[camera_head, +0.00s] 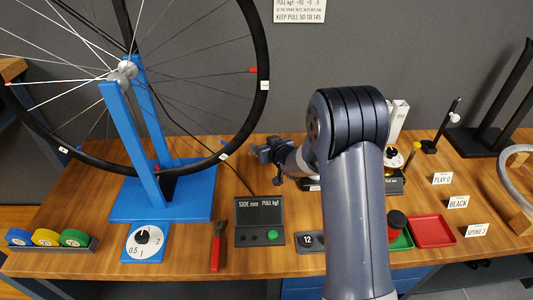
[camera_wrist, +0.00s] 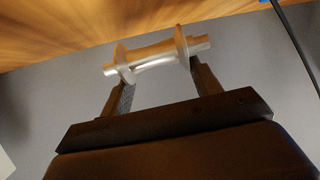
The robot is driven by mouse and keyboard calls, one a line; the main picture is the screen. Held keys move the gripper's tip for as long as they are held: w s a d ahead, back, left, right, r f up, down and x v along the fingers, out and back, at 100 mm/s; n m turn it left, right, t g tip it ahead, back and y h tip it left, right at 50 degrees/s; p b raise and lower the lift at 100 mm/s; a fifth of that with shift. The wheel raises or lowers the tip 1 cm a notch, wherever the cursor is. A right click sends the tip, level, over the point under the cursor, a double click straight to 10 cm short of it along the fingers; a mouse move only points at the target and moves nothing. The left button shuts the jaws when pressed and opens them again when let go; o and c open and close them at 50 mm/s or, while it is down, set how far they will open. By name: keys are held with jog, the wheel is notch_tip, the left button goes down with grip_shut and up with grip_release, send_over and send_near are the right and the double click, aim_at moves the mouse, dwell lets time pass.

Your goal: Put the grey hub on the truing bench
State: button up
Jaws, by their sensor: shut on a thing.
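My gripper (camera_head: 266,151) is shut on the grey hub (camera_wrist: 153,58), a pale metal spool with two flanges and short axle ends. In the wrist view, my gripper (camera_wrist: 158,74) has one finger at each flange, and the hub lies crosswise, slightly tilted. In the head view the hub cannot be made out at the dark gripper. The truing bench (camera_head: 300,262) is a wooden top across the picture. My gripper is over its back middle part, apparently clear of the surface. My arm hides part of the bench to the right.
A blue truing stand (camera_head: 143,150) holds a spoked wheel (camera_head: 262,60) at left. A black gauge box (camera_head: 260,232), a red-handled tool (camera_head: 217,245) and a tape rack (camera_head: 50,243) line the front. A red tray (camera_head: 432,231) and label cards (camera_head: 458,202) are at right.

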jog(key=shift+f+b, duration=0.3)
jog(key=shift+f, duration=1.1)
jog(key=shift+f, duration=0.15)
jog(key=o, duration=1.1)
jog(key=shift+r, duration=0.2)
jog(key=p+v, duration=0.2)
jog(key=v, duration=1)
